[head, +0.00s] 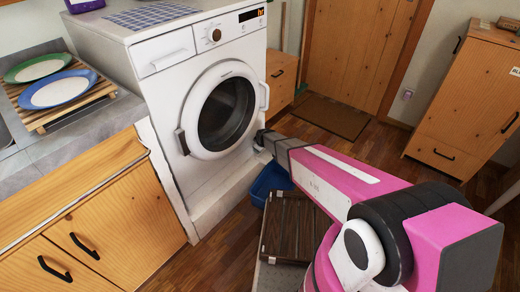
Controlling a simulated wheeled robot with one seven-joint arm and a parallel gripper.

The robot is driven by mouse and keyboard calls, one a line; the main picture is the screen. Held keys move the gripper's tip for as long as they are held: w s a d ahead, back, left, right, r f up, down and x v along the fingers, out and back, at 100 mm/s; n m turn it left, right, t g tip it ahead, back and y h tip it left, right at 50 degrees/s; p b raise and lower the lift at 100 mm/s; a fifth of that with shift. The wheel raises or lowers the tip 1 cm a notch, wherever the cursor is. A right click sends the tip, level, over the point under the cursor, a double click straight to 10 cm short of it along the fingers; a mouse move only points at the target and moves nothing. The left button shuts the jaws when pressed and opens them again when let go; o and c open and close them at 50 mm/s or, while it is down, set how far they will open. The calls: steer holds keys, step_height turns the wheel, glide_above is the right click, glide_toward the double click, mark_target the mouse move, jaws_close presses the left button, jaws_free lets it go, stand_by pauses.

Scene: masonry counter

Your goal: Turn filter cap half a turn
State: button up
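A white washing machine (222,62) stands against the counter with its round door (226,108) shut. My gripper (263,140) is at the far end of my pink arm, at the machine's lower right front edge, below the door handle. It is small and dark, and I cannot tell whether its fingers are open or shut. I cannot make out the filter cap; the spot in front of my gripper is partly hidden by it. I cannot tell whether my gripper touches the machine.
A blue tub (268,183) is on the floor below my arm. A dark slatted board (288,228) lies nearer. Left is a counter with a green plate (38,68) and a blue-rimmed plate (58,89) on a wooden rack. A wooden cabinet (465,105) stands right; a mat (330,116) lies by the door.

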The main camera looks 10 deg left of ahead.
steer(key=x, duration=0.3)
steer(key=shift+w+f, duration=0.1)
steer(key=shift+f, duration=0.15)
steer(key=c, duration=0.9)
steer(key=shift+t+h, duration=0.3)
steer(key=shift+t, duration=0.2)
steer(key=shift+s+a+f+n+t+h, duration=0.15)
steer(key=shift+n+t+h, duration=0.15)
steer(key=shift+t, duration=0.45)
steer(key=shift+s+n+t+h, duration=0.2)
steer(key=shift+t+h, duration=0.2)
steer(key=shift+t, duration=0.75)
